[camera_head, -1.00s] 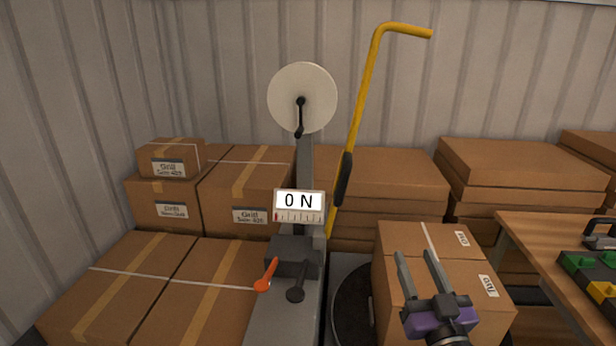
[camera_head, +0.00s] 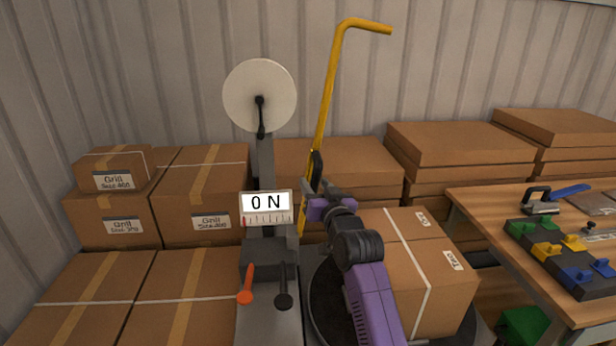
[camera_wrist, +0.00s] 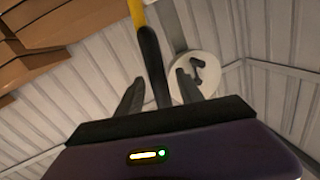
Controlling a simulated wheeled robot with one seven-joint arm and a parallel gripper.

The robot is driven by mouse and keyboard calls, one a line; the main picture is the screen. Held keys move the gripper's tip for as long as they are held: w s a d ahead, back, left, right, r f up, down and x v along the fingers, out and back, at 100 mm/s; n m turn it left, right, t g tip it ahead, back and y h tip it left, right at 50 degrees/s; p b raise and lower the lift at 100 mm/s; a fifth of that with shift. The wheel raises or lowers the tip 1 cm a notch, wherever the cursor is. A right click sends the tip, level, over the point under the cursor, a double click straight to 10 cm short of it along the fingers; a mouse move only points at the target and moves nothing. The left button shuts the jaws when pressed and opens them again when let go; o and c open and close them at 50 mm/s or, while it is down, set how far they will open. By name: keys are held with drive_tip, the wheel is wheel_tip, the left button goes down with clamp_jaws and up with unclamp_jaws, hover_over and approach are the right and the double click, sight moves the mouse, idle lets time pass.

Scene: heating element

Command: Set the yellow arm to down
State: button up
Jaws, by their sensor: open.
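The yellow arm (camera_head: 329,90) is a tall, bent yellow bar standing nearly upright, leaning slightly right, with its hooked top pointing right. A black grip (camera_head: 317,170) sits low on it. My gripper (camera_head: 312,190) is at the lower part of the bar, close to the black grip; my arm hides part of this area. In the wrist view the black grip (camera_wrist: 152,62) lies between the two open fingers (camera_wrist: 158,90), with the yellow bar (camera_wrist: 137,14) at the top. I cannot tell whether a finger touches it.
A machine with a white disc (camera_head: 260,95), a "0 N" display (camera_head: 266,207), an orange lever (camera_head: 246,284) and a black lever (camera_head: 283,287) stands left of the bar. A taped box (camera_head: 400,285) sits on a dark turntable. A wooden table (camera_head: 480,207) is at right. Stacked boxes line the wall.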

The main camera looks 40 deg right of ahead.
sight(310, 177)
drive_tip(key=shift+x, duration=2.15)
drive_tip(key=c, duration=0.9)
drive_tip(key=shift+a, duration=0.1)
clamp_jaws()
drive_tip(key=shift+a+r, duration=0.1)
drive_tip(key=shift+r, duration=0.15)
